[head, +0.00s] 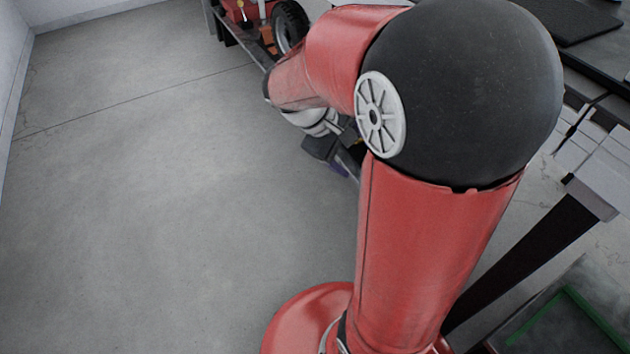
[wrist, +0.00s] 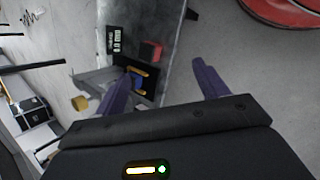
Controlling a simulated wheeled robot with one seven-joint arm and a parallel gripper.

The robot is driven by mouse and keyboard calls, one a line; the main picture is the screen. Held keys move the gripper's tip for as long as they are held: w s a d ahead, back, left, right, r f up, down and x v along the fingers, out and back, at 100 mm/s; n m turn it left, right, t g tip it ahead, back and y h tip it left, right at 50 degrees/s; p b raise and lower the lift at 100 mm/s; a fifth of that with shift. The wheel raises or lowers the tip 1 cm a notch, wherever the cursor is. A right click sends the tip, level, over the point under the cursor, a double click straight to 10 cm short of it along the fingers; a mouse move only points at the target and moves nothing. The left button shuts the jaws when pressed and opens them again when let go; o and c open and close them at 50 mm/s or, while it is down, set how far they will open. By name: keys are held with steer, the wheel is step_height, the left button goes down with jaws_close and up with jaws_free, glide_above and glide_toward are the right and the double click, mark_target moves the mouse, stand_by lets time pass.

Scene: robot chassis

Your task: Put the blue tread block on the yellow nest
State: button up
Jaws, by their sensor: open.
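In the wrist view, a small blue block (wrist: 138,83) shows at a black panel with yellow bars (wrist: 138,69), which may be the yellow nest. The blue block is close to the yellow bars; I cannot tell whether it rests in them or beside them. The left finger covers part of this spot. My gripper (wrist: 160,66) is open, its two purple fingers spread wide with nothing between the tips. In the head view my gripper (head: 338,165) is mostly hidden by my red arm, and neither block nor nest can be made out there.
A red block (wrist: 151,51) and a black panel with white markings (wrist: 114,40) are on the grey surface nearby. A yellow piece (wrist: 80,103) lies left of the left finger. In the head view a wheeled red machine (head: 270,22) stands at the back; open floor (head: 150,200) fills the left.

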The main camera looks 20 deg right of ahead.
steer(key=s+a+r+m+t+y, duration=0.5)
steer(key=s+a, duration=0.5)
steer(key=a, duration=0.2)
steer(key=shift+s+a+r+t+y, duration=0.15)
steer(key=shift+a+r+t+y, duration=0.1)
steer(key=shift+r+t+y, duration=0.7)
step_height(320, 180, up, 10)
steer(key=p, duration=1)
steer(key=shift+r, duration=0.15)
